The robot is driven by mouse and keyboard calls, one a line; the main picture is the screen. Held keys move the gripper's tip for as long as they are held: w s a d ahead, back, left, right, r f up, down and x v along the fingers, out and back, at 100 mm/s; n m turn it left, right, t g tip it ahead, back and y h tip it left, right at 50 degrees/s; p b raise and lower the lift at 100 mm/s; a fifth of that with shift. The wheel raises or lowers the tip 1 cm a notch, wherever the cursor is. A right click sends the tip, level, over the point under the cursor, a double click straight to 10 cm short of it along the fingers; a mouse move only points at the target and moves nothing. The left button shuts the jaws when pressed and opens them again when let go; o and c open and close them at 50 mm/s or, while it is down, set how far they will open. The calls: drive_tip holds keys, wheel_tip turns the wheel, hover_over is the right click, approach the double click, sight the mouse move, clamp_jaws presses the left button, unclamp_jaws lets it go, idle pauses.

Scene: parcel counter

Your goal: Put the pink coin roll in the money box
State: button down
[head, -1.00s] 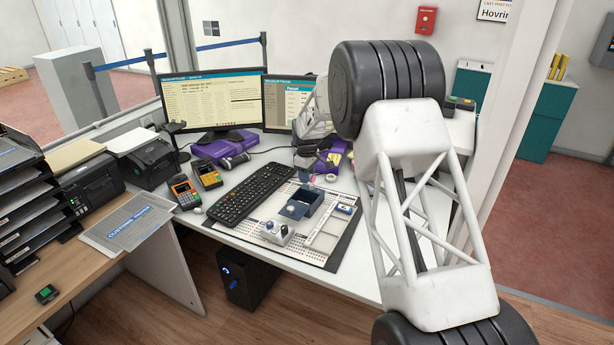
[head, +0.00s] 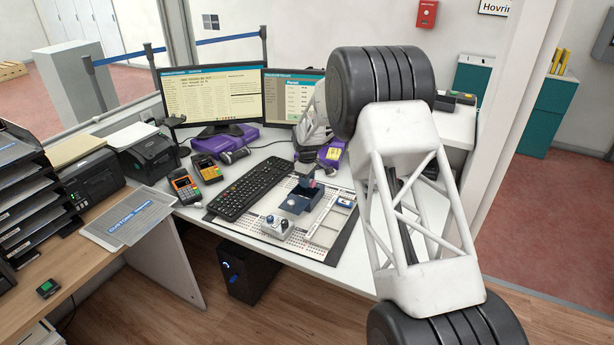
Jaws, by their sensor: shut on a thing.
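The dark blue money box (head: 292,206) stands on the dark-edged counter mat, to the right of the keyboard. My gripper (head: 311,181) is small in the head view, just above the back part of the box. It is shut on the pink coin roll (head: 312,184), of which only a small pinkish bit shows. I cannot tell whether the roll's lower end is inside the box or above it. The gripper hides part of the box opening.
A black keyboard (head: 250,187) lies left of the box. A pale block with round knobs (head: 277,227) is in front of it, and a small blue-and-white item (head: 345,202) to its right. Card terminals (head: 186,187) and monitors (head: 213,97) stand farther left and behind.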

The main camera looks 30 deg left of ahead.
drive_tip(key=shift+f, duration=0.8)
drive_tip(key=shift+f, duration=0.1)
drive_tip(key=c, duration=0.7)
unclamp_jaws()
drive_tip(key=shift+r, duration=3.95)
